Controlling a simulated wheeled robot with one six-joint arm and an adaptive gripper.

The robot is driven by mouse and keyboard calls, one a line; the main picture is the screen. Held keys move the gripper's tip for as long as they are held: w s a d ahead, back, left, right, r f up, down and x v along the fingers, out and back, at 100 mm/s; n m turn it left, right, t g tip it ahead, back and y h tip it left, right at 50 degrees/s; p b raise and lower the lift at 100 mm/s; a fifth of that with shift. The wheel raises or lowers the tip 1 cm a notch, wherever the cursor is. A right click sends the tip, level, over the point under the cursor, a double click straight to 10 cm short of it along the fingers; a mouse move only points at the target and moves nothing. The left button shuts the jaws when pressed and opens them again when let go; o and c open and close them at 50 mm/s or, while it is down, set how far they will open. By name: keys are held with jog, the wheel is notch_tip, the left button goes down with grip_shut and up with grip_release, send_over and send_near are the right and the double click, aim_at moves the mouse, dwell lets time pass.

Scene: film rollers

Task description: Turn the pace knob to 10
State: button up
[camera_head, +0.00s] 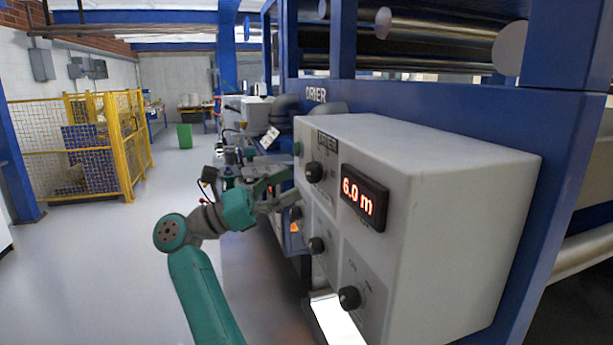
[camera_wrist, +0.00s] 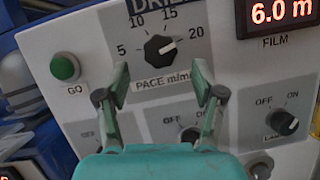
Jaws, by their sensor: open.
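The pace knob (camera_wrist: 159,48) is a black round knob on a light grey panel, above the label "PACE m/min". Its scale reads 5, 10, 15, 20 from left to right. A pale mark on the knob seems to lie toward the 20 side, but it is small. In the head view the knob (camera_head: 314,172) is on the near box's left face. My gripper (camera_wrist: 162,82) is open and empty, with its green fingertips below the knob, one to each side. No contact with the knob shows.
A green GO button (camera_wrist: 65,67) is left of the knob. A red display (camera_wrist: 280,12) reads 6.0 m. An OFF/ON knob (camera_wrist: 283,121) is at lower right, and another knob (camera_wrist: 190,136) is partly behind my gripper. Open floor (camera_head: 110,260) lies left of the machine.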

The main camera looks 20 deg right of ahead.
aim_at(307, 176)
jog(key=shift+x, duration=2.2)
jog(key=c, duration=1.1)
jog(key=shift+c, duration=0.2)
